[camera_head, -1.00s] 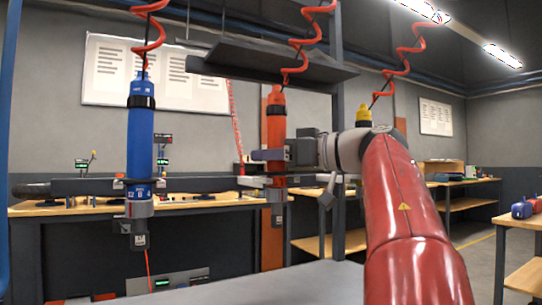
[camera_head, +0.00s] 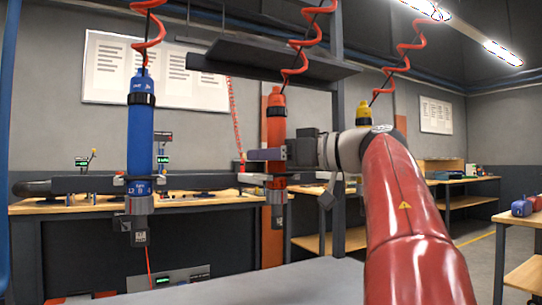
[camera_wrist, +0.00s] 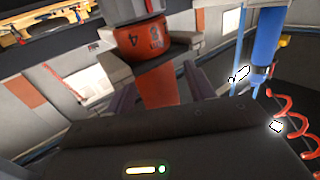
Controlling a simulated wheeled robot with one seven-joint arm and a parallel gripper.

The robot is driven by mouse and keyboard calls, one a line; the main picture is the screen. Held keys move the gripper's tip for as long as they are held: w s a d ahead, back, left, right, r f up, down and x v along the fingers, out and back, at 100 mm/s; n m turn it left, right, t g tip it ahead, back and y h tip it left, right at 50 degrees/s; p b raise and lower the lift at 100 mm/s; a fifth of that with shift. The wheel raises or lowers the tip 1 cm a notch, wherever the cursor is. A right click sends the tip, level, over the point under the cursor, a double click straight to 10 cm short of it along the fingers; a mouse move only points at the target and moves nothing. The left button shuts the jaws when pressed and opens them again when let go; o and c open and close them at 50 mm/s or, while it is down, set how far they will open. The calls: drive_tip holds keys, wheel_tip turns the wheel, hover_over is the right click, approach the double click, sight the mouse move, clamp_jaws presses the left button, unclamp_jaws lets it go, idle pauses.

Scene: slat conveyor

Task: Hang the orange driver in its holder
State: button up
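The orange driver (camera_head: 275,128) hangs upright under a red coiled cord in the head view. In the wrist view the orange driver (camera_wrist: 158,90) runs between the prongs (camera_wrist: 182,50). My gripper (camera_head: 268,154) is around the driver's body just above the prongs. In the wrist view my gripper's fingers (camera_wrist: 160,90) stand on both sides of the driver, with narrow gaps showing. Whether the driver rests fully on the prongs is hard to tell.
A blue driver (camera_head: 140,135) hangs at the left part of the same bar. A third, yellow-topped tool (camera_head: 363,112) hangs behind my arm. A dark shelf (camera_head: 270,62) is overhead. A grey surface (camera_head: 250,283) lies below, and wooden benches (camera_head: 70,206) stand behind.

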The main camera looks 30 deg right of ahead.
drive_tip(key=shift+o, duration=0.2)
drive_tip(key=shift+f, duration=0.1)
drive_tip(key=shift+d, duration=0.15)
drive_tip(key=v, duration=0.7)
drive_tip(key=shift+s, duration=0.35)
drive_tip(key=shift+d, duration=0.1)
